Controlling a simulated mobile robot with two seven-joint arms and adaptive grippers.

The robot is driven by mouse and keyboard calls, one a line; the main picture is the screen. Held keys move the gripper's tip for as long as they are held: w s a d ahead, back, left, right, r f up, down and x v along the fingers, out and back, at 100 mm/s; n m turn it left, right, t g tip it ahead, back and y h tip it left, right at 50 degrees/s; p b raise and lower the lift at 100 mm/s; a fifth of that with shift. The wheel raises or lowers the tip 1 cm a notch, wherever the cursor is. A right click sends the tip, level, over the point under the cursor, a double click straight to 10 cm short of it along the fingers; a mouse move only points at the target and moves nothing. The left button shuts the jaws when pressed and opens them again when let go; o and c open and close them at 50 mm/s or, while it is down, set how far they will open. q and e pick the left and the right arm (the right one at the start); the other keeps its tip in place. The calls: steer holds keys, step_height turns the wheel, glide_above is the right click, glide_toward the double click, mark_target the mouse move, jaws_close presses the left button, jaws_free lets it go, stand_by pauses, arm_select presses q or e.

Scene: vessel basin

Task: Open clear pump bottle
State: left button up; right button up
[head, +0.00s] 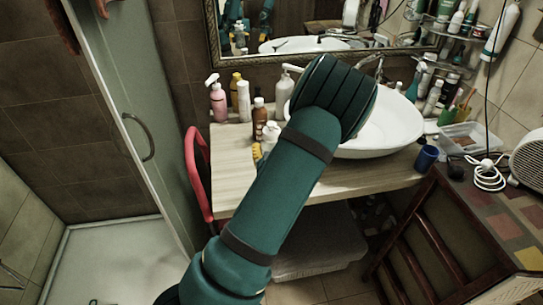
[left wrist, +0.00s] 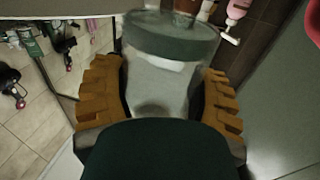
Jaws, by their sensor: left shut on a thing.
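The clear pump bottle (left wrist: 165,75) fills the middle of the left wrist view, upside down there, with its broad grey-green base towards the top. Its other end is hidden by the dark body of my gripper. My left gripper (left wrist: 163,100) is shut on it, one orange finger on each side. In the head view my own teal arm covers most of the grip. Only a bit of orange finger of my left gripper (head: 257,152) shows, beside the pale top of the bottle (head: 271,131) above the wooden counter. My right gripper is not in view.
A pink pump bottle (head: 217,99), a white bottle (head: 244,101) and a brown bottle (head: 260,119) stand on the counter (head: 236,172). The white basin (head: 393,135) is behind my arm. A red chair back (head: 197,165) is at the left edge. The counter's front left is clear.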

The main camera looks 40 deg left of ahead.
arm_select(q)
steer(key=shift+r, duration=0.1)
steer(key=o, duration=0.4)
steer(key=c, duration=0.5)
